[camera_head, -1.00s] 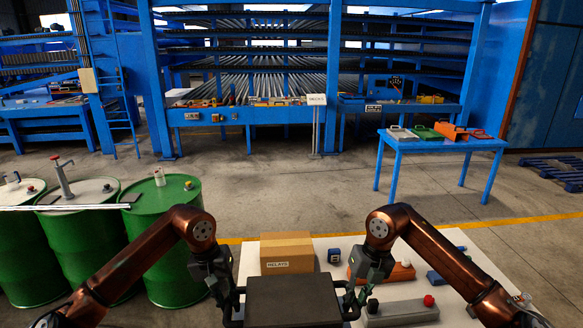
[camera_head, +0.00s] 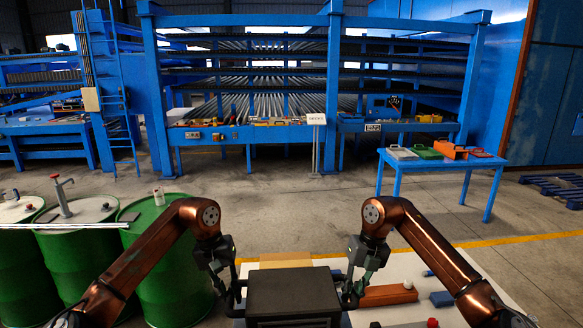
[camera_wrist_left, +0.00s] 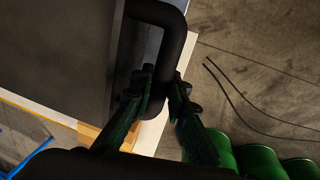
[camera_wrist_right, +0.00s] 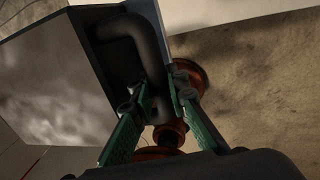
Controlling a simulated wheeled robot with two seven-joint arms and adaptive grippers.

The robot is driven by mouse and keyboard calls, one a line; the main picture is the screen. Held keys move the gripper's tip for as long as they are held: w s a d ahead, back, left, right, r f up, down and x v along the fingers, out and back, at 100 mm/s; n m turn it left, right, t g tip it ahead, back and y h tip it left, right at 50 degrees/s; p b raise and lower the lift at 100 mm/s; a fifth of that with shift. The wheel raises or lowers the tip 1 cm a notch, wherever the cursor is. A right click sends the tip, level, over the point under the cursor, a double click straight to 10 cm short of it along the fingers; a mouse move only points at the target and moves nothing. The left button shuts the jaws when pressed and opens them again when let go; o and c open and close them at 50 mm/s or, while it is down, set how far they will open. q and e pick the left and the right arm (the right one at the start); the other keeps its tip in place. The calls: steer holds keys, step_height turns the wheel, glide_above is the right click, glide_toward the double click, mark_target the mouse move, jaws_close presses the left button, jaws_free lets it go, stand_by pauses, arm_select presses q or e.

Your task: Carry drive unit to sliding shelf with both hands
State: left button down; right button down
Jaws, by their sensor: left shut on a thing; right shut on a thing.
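The drive unit (camera_head: 292,292) is a dark box with a black loop handle on each side, in front of me at the bottom centre of the head view. My left gripper (camera_head: 230,281) is shut on its left handle; the left wrist view shows the fingers around the black bar (camera_wrist_left: 172,50). My right gripper (camera_head: 353,284) is shut on its right handle, and the right wrist view shows that bar (camera_wrist_right: 150,50) between the fingers. The unit looks roughly level, above the white table (camera_head: 405,315). I cannot tell which surface is the sliding shelf.
A cardboard box (camera_head: 285,261) is mostly hidden behind the unit. An orange part (camera_head: 388,295) and a blue block (camera_head: 441,299) lie right. Green drums (camera_head: 85,260) stand left. A blue table (camera_head: 440,163) and blue roller rack (camera_head: 265,135) stand beyond open floor.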

arm_select(q)
steer(key=shift+w+a+r, duration=0.1)
steer(key=shift+r, duration=0.1)
arm_select(e)
steer(key=shift+w+r, duration=0.1)
steer(key=shift+r, duration=0.1)
